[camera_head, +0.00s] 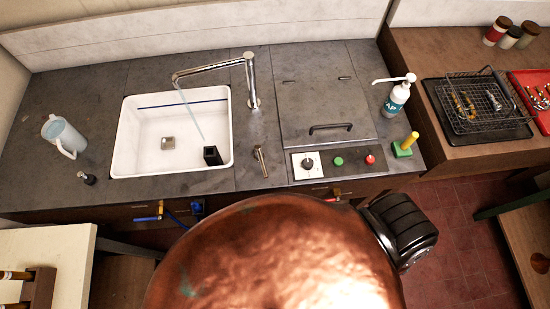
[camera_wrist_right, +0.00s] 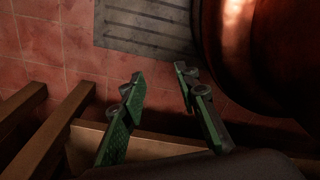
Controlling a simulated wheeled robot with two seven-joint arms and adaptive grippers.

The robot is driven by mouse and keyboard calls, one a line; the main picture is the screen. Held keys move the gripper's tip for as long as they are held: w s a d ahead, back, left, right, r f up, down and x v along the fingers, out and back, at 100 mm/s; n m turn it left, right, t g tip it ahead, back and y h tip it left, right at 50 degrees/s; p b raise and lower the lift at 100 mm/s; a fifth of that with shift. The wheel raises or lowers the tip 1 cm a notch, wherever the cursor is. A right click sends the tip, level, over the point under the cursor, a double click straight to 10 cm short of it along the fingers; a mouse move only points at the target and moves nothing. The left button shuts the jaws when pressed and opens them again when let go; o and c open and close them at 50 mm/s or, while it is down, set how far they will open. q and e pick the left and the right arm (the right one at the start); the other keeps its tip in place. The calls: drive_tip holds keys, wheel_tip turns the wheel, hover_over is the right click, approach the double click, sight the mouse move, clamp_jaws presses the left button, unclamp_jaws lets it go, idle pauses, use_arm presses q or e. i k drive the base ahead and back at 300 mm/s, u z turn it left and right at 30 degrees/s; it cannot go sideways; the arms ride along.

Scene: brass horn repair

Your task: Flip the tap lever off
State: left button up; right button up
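A thin stream of water (camera_head: 192,115) falls from the spout towards a black square cup (camera_head: 212,155) in the sink. A small metal lever (camera_head: 260,160), which looks like the tap lever, is on the counter right of the sink. My right gripper (camera_wrist_right: 159,72) is open and empty in the right wrist view, above a red tiled floor and away from the counter. My left gripper is not in view.
A blue jug (camera_head: 64,136) stands left of the sink. Right of the lever are a panel with a knob (camera_head: 308,164) and green and red buttons, and a soap bottle (camera_head: 397,98). A large rounded copper surface blocks the lower middle of the head view.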

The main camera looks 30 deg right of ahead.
sight(257, 147)
drive_tip(key=z, duration=0.95)
drive_tip(key=k, duration=0.8)
drive_tip(key=u, duration=0.25)
